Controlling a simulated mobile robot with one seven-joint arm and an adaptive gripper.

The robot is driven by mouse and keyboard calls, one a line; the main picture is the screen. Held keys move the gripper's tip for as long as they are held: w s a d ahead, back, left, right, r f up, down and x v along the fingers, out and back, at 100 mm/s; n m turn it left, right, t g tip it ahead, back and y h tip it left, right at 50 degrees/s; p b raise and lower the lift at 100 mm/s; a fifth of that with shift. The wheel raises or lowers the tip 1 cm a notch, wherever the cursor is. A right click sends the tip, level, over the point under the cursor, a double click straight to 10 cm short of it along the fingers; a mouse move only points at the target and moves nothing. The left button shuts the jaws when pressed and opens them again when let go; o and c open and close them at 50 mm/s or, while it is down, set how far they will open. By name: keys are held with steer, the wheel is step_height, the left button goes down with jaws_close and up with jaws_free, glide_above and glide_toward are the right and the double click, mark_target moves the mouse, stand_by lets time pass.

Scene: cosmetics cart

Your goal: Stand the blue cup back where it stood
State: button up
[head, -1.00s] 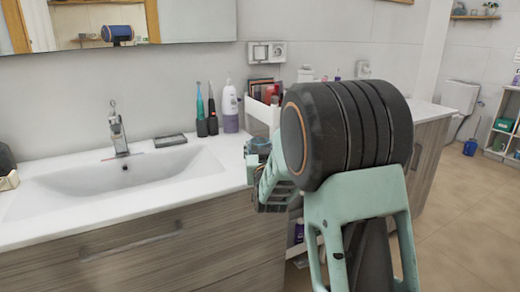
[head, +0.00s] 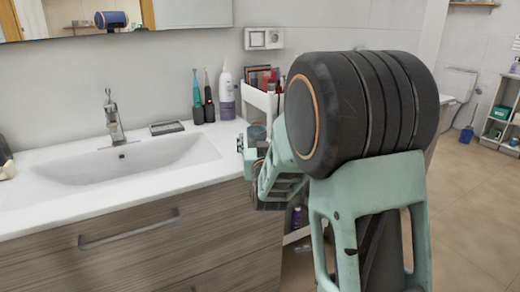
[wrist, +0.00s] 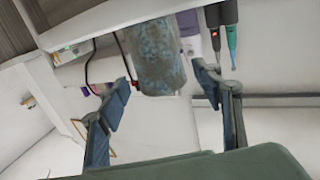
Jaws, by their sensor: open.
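The blue cup (wrist: 158,58), mottled blue-grey, is between the two fingers of my gripper (wrist: 160,76) in the wrist view. That view is turned nearly upside down, and the cup's lower end meets a white surface at the top. The fingers are spread, with gaps showing on both sides of the cup. In the head view a small part of the cup (head: 256,131) shows beside my gripper (head: 250,152), near the right end of the basin counter. My arm and gripper hide its lower part there.
A white cart (head: 262,101) with cosmetics stands at the right end of the washbasin counter (head: 110,208). The basin (head: 130,160) lies left. Open floor (head: 470,200) is at right.

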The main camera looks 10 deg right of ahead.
steer(key=s, duration=0.8)
steer(key=shift+a, duration=0.3)
steer(key=shift+r, duration=0.1)
